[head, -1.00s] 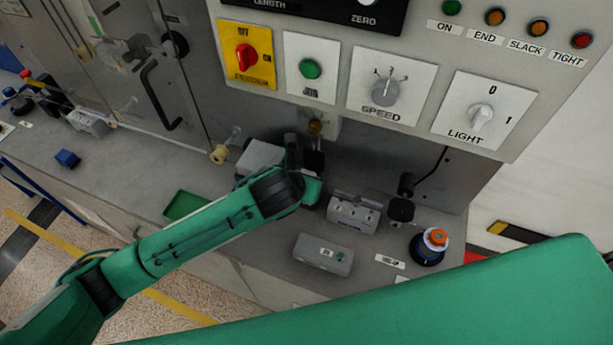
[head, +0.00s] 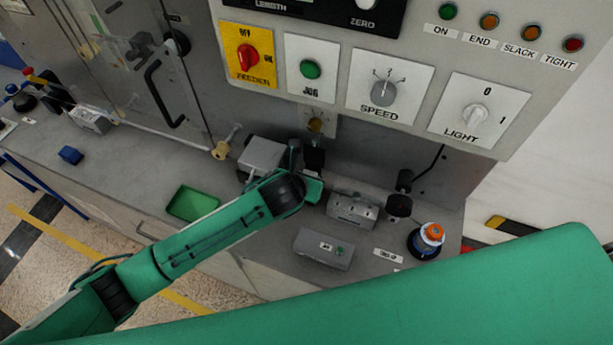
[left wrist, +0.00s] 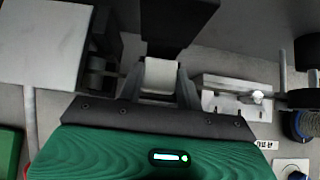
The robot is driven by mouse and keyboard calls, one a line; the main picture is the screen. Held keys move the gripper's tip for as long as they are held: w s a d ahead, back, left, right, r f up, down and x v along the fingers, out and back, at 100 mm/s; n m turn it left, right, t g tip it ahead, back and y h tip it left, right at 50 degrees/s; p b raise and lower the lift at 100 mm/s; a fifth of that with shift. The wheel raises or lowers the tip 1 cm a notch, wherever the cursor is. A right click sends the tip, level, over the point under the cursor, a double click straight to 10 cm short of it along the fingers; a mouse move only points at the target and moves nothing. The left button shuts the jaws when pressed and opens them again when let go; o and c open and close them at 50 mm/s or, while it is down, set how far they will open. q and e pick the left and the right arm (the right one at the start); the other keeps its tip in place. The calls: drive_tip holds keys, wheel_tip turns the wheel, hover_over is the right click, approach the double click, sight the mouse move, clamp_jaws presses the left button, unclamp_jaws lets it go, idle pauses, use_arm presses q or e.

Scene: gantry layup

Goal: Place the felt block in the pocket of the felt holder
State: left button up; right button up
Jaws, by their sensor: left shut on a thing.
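My left gripper (left wrist: 158,88) is shut on a pale, off-white block (left wrist: 160,75), which I take to be the felt block. In the left wrist view the block sits between the two dark fingers. In the head view my left gripper is mostly hidden behind its own green wrist, and the block cannot be made out. My right gripper is not in view.
A grey box (head: 264,153) stands left of the gripper. A grey metal block (head: 352,210) stands to its right. A green tray (head: 193,203), a grey button box (head: 323,249) and an orange-topped blue round part (head: 430,240) are on the bench. The control panel (head: 335,82) overhangs behind.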

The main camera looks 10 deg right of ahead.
use_arm(q)
drive_tip(key=o, duration=0.8)
drive_tip(key=shift+s+a+f, duration=0.1)
drive_tip(key=shift+s+f, duration=0.05)
drive_tip(key=shift+f, duration=0.15)
drive_tip(key=shift+o, duration=0.8)
drive_tip(key=shift+f, duration=0.1)
drive_tip(key=shift+r, duration=0.4)
drive_tip(key=shift+o, duration=0.3)
drive_tip(key=b+v, duration=0.2)
drive_tip(key=v, duration=0.9)
drive_tip(key=shift+r, duration=0.2)
drive_tip(key=shift+s+a+r, duration=0.15)
drive_tip(key=shift+r, duration=0.15)
